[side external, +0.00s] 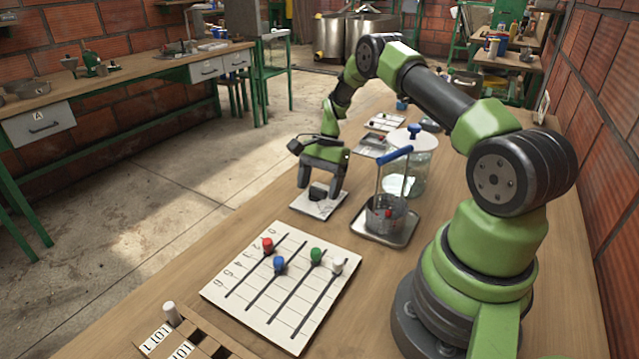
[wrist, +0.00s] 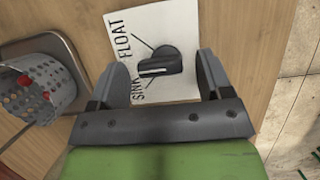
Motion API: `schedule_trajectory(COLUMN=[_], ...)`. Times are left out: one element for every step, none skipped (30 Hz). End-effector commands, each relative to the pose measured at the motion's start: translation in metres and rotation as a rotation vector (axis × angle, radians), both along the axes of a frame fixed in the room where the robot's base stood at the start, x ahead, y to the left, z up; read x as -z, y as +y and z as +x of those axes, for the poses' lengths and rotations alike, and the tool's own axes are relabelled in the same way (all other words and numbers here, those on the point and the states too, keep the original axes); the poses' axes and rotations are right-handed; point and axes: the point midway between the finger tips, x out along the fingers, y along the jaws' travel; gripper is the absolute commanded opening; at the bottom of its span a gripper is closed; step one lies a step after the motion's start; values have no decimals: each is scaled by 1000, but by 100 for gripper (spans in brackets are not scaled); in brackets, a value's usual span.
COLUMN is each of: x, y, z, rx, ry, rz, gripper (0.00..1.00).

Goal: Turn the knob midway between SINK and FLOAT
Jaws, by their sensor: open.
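The black knob (wrist: 160,62) sits on a white plate (wrist: 105,8) lettered FLOAT and SINK, with a thin black line by each word. A pale stripe on the knob runs roughly across the wrist picture, its left end on the side of the two words. In the side view the knob (side external: 318,191) stands on the plate (side external: 322,210) beneath my gripper (side external: 321,182). My gripper is open, pointing down, with one finger on each side of the knob. In the wrist view my gripper (wrist: 163,64) shows gaps between both fingers and the knob.
A perforated metal basket (side external: 386,213) with a tall blue-handled frame stands in a tray (side external: 372,237) close right of the plate. A glass jar (side external: 420,165) is behind it. A numbered board (side external: 240,290) with coloured pegs lies in front. Bare wood lies left of the plate.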

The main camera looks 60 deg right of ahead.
Motion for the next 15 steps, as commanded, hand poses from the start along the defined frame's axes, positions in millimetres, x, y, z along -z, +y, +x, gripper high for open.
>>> schedule_trajectory(x=[-1,-2,-5,-7,-11,-17,-22,-28,-35,-41,-47,-54,-60,-65,-71], y=[0,-1,-2,-4,-5,-8,-10,-12,-15,-18,-20,-23,-26,-28,-30], z=[0,0,0,1,1,1,1,1,1,1,1,1,1,1,1], rx=[0,0,1,1,2,2,2,2,1,2,2,2,1,1,2], ry=[0,-1,-2,-3,-4,-4,-5,-6,-5,-6,-5,-6,-5,-5,-4], rz=[0,0,-1,-2,-2,-3,-3,-4,-4,-3,-4,-4,-4,-4,-4], gripper=[72,72,72,72,72,72,72,72,72,72,72,72,72,72,72])
